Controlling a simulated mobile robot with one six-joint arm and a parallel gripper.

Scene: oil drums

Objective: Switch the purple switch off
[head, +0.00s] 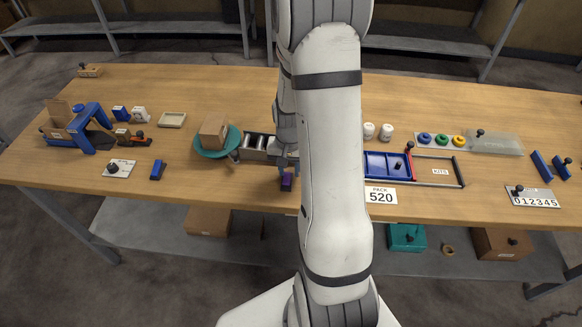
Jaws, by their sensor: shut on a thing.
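The purple switch (288,182) is a small dark block with a purple face near the front edge of the table, just left of my arm's big white link. My gripper (288,170) points down over it from behind the arm, with its jaws shut on the switch. The fingertips are small and partly shadowed here. I cannot tell from this view which way the switch is set.
A turntable (203,150) with a cardboard box (213,131) stands to the left.

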